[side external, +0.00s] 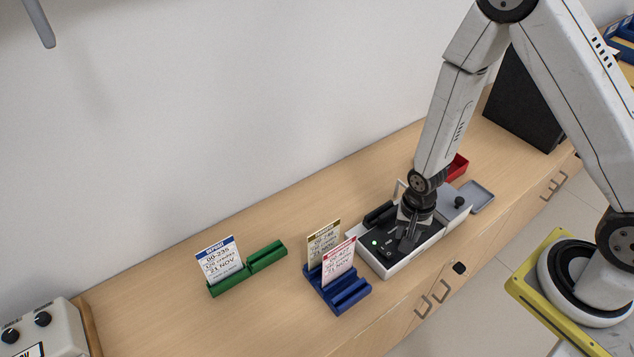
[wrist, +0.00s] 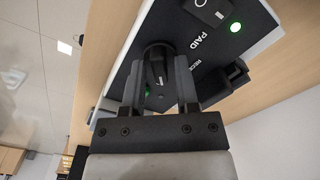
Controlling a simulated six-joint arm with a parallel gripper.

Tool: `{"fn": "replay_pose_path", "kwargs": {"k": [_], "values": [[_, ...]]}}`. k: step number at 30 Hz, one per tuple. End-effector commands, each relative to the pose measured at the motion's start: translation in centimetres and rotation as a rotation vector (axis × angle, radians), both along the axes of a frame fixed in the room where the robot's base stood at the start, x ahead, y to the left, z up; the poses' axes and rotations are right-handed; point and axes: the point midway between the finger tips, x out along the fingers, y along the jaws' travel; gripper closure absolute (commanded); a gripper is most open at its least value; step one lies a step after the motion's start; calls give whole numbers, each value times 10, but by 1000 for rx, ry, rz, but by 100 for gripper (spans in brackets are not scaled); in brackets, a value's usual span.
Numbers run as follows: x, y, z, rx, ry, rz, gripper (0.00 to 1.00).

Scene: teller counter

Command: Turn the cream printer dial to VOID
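The printer (side external: 372,263) is a pale box with a black top panel and a lit green lamp, on the wooden counter. Its dial (wrist: 157,58) is a dark round knob with a light mark. The word PAID (wrist: 202,40) and a partly covered word starting RECE show beside it; I cannot see VOID. My gripper (side external: 408,243) points down over the panel and hides the dial in the side view. In the wrist view my gripper (wrist: 158,78) has a finger against each side of the dial, apparently touching. I cannot tell which label the mark points to.
A blue holder (side external: 345,296) with two upright cards stands close to the printer's left. A green holder (side external: 267,256) with one card is farther left. A cream box with black knobs (side external: 40,330) is at lower left. A red tray (side external: 459,165) and a grey tray (side external: 482,196) lie behind.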

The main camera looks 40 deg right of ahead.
Motion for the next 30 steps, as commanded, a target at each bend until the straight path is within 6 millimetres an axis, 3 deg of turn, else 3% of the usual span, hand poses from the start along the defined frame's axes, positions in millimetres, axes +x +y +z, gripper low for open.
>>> {"fn": "replay_pose_path", "kwargs": {"k": [17, 30], "values": [[0, 0, 4, 0, 0, 3, 46], [1, 0, 39, 0, -3, 3, 46]]}}
